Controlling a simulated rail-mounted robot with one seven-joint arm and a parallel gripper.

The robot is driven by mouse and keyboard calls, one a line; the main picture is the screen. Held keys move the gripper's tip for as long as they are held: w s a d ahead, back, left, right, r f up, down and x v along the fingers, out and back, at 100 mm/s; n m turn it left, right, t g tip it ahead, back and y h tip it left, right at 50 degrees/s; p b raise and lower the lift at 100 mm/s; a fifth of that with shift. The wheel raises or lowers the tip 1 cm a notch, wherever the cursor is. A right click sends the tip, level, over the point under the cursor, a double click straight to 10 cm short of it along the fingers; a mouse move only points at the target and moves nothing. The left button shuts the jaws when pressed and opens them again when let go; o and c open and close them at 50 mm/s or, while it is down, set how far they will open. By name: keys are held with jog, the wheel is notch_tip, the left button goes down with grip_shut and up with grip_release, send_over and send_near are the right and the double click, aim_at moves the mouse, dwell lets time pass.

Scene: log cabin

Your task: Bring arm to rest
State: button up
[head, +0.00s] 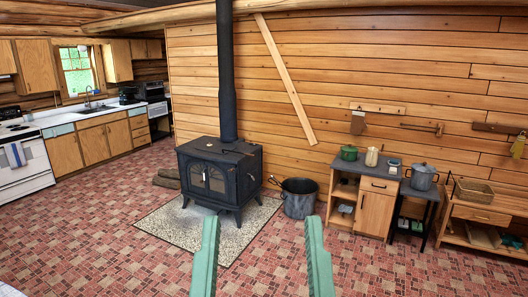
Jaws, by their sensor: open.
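My gripper (262,255) shows at the bottom middle of the head view. Its two green fingers stand upright and well apart, with nothing between them but the tiled floor and the edge of the stone hearth pad behind. The gripper is open and empty. The rest of my arm is below the picture and hidden. The fingers touch nothing that I can see.
A black wood stove (220,172) stands on a speckled hearth pad (160,222) ahead. A dark bucket (299,199) is right of it. A small wooden cabinet (374,212) and a bench (485,214) line the wall at right. Red tiled floor (90,235) is clear at left.

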notch_tip(320, 180, up, 16)
jog(key=p, duration=1.2)
jog(key=shift+a, duration=0.1)
